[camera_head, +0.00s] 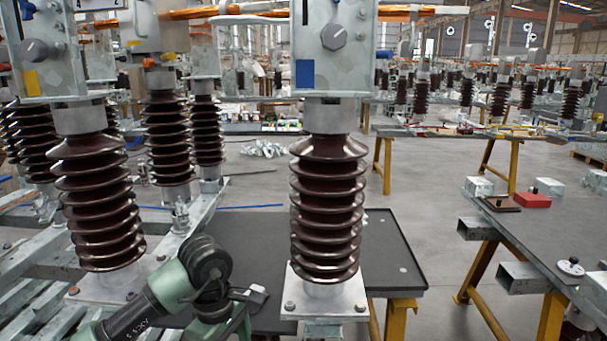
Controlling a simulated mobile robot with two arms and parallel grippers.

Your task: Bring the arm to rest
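My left arm (140,308), green and black, comes in from the lower left. Its round black joint (205,262) is in front of the grey tray table, between two brown ribbed insulators. A small dark and light-grey part (250,296) sticks out to the right of the joint and seems to be at the gripper end. Its fingers cannot be made out, and nothing is seen held. My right arm and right gripper are not in view.
A brown ribbed insulator (328,205) stands close right of my arm on a bolted plate (325,298). Another insulator (98,200) stands left. A dark tray table (395,250) lies behind. At right is a workbench (545,235) with a red block (533,201). Grey floor lies between.

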